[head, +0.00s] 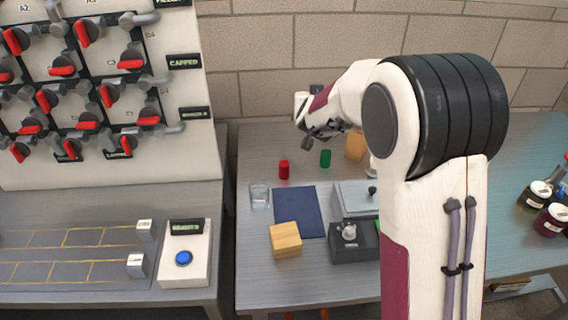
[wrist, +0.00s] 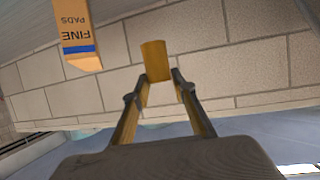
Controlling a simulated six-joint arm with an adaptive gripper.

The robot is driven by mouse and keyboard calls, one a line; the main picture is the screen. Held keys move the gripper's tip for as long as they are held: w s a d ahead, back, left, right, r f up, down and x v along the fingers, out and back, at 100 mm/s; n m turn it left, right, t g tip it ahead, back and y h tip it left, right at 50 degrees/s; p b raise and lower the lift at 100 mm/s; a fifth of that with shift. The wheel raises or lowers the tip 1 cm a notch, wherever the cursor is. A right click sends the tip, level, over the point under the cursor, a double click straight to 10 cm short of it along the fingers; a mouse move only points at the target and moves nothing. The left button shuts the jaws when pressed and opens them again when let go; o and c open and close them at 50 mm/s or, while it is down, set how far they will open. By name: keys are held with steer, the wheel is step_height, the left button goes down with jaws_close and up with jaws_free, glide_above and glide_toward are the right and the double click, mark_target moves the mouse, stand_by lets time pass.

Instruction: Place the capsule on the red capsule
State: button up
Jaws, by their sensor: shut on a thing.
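The red capsule (head: 283,169) stands upright on the grey bench in the head view. A green capsule (head: 325,158) stands to its right. My gripper (head: 306,138) is above and behind these two, its fingers small and partly hidden by my wrist. In the wrist view my gripper (wrist: 158,82) is shut on a gold-yellow capsule (wrist: 155,59), held at the fingertips against the brick wall behind. I cannot make out the gold capsule in the head view. The red capsule is not visible in the wrist view.
A clear glass (head: 259,196), a dark blue mat (head: 299,211), a wooden block (head: 286,240) and a grey device (head: 352,242) are nearer on the bench. An orange box marked FINE PADS (wrist: 80,35) shows in the wrist view. Jars (head: 551,219) stand far right.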

steer(key=shift+s+a+f+n+y, duration=0.1)
steer(key=shift+a+f+n+y, duration=0.35)
steer(key=shift+a, duration=0.3)
steer(key=shift+s+a+f+n+y, duration=0.1)
steer(key=shift+a+f+n+y, duration=0.25)
steer(key=shift+a+y, duration=0.3)
steer(key=shift+s+a+f+n+y, duration=0.1)
steer(key=shift+a+f+n+y, duration=0.35)
steer(key=shift+a, duration=0.35)
steer(key=shift+s+a+f+n+y, duration=0.2)
steer(key=shift+a+f+n+y, duration=0.1)
steer(key=shift+a, duration=0.15)
steer(key=shift+s+a+f+n+y, duration=0.15)
steer(key=shift+a+f+y, duration=0.1)
steer(key=shift+a, duration=0.2)
steer(key=shift+s+a+f+n+y, duration=0.15)
steer(key=shift+s+a+f+n, duration=0.05)
steer(key=shift+a+f, duration=0.2)
steer(key=shift+s+a+f+n+y, duration=0.2)
steer(key=shift+a+f, duration=0.1)
steer(key=shift+f, duration=0.15)
steer(key=shift+s+f, duration=0.15)
steer(key=shift+f, duration=0.15)
steer(key=shift+f, duration=3.1)
